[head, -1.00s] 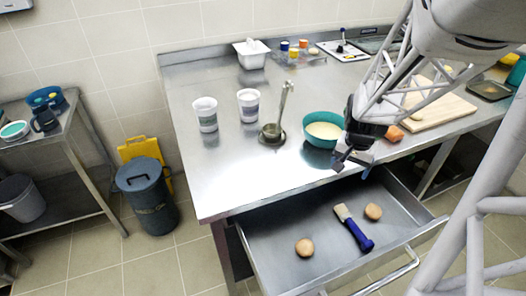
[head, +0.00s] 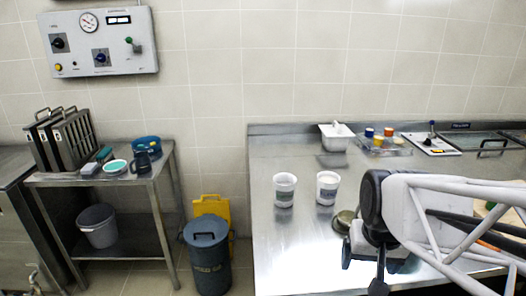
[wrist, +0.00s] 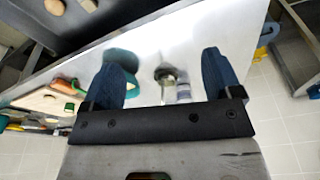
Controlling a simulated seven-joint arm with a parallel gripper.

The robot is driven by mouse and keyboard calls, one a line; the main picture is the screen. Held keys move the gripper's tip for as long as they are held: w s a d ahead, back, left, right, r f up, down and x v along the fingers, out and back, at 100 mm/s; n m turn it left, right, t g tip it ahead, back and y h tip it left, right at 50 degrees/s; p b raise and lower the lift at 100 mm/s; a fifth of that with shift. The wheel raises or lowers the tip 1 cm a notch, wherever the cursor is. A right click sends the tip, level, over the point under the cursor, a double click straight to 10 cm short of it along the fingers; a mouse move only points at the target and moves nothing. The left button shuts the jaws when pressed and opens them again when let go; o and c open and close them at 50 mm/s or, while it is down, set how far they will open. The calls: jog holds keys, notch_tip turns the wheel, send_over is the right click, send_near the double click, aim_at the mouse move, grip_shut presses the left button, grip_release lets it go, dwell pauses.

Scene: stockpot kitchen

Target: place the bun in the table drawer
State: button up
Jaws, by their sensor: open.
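The head view has turned away from the table drawer, so the drawer does not show there now. In the wrist view the open drawer (wrist: 105,20) is at the top left. A round tan bun (wrist: 55,6) lies in it at the picture's edge. A second tan thing (wrist: 88,5) beside it is cut off, and I cannot tell if it is a bun or the brush head. My gripper (head: 364,270) is over the steel table, at the lower right of the head view.
Two white cups (head: 284,190) (head: 327,188) stand on the table (head: 285,245), left of my gripper. A teal bowl (wrist: 122,58) shows behind one finger. A white container (head: 336,137) stands at the back. A blue-grey bin (head: 208,255) stands left of the table.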

jog(key=s+a+r+n, duration=0.2)
jog(key=s+a, duration=0.2)
jog(key=a, duration=0.1)
jog(key=shift+r+n, duration=0.3)
dwell(1.3)
